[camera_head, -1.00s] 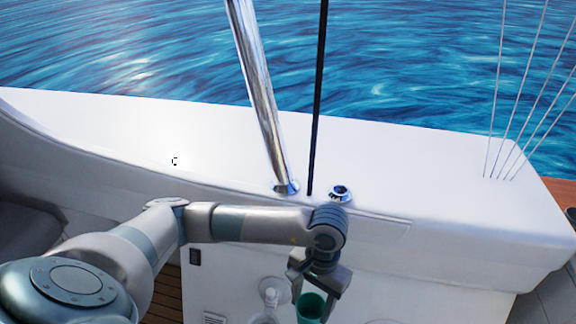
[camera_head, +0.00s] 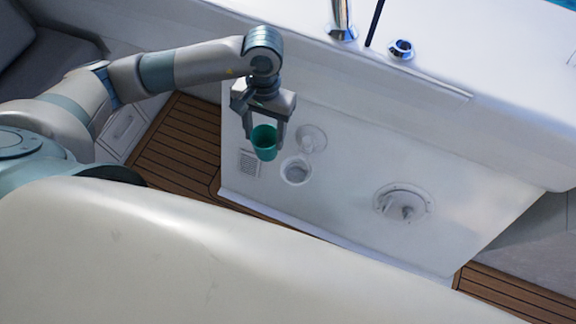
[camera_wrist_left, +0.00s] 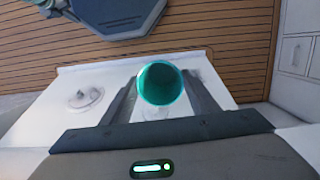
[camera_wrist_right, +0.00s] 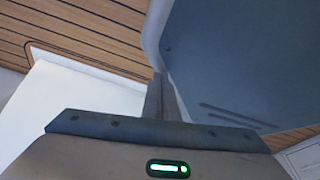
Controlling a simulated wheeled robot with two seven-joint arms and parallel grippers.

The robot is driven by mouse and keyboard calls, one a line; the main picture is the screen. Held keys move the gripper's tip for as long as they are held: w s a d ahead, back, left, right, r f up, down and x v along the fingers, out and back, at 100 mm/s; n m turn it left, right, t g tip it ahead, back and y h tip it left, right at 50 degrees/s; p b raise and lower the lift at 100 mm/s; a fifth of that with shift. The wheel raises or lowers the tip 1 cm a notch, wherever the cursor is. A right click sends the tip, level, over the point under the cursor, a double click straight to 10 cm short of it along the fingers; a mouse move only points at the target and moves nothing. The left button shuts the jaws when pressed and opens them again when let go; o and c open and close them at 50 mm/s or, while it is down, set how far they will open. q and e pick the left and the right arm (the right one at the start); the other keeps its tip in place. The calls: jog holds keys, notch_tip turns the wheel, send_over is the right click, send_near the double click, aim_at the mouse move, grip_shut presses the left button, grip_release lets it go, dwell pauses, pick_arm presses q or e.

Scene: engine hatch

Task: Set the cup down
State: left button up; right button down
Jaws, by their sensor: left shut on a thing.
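The cup (camera_head: 264,146) is teal green, with its open rim facing up in the head view. My left gripper (camera_head: 264,133) is shut on it, with one finger on each side, and holds it up in front of the white panel (camera_head: 340,225). In the left wrist view the round cup (camera_wrist_left: 160,83) sits between the two finger ends. My right gripper (camera_wrist_right: 162,98) shows only in the right wrist view; its fingers are together with nothing seen between them.
The panel carries a round opening (camera_head: 296,171), a round fitting (camera_head: 403,204) and a small vent (camera_head: 248,162). A white ledge (camera_head: 480,65) with a chrome post (camera_head: 342,18) lies behind. Wooden flooring (camera_head: 180,145) borders the panel. A pale rounded surface (camera_head: 200,260) fills the front.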

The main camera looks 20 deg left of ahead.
jog(key=shift+s+d, duration=0.1)
